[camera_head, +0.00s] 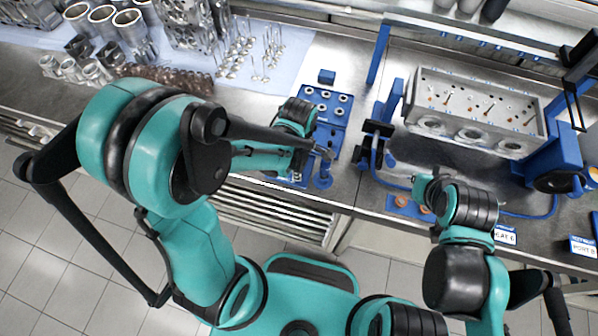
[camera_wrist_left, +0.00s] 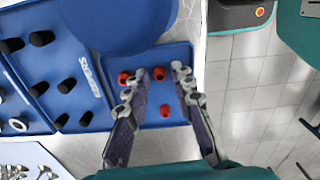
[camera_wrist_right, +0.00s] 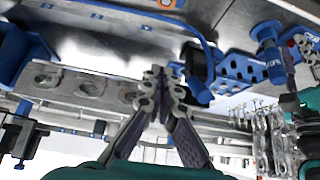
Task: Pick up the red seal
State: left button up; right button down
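Several small red seals sit on a blue tray (camera_wrist_left: 150,54) in the left wrist view. One red seal (camera_wrist_left: 158,74) lies between the finger lines of my left gripper (camera_wrist_left: 155,82), another red seal (camera_wrist_left: 124,78) is beside the left finger, and a third red seal (camera_wrist_left: 164,111) is nearer the palm. My left gripper is open and empty, above the tray. In the head view its arm hides the red seals. My right gripper (camera_wrist_right: 163,78) has its fingertips together in the right wrist view, with nothing visible between them.
In the head view, a cylinder head (camera_head: 472,110) sits in a blue fixture on the right.

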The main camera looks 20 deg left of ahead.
pick_arm(q)
jog(key=c, duration=0.4)
jog(key=shift+r, duration=0.1)
jog(key=shift+c, duration=0.2)
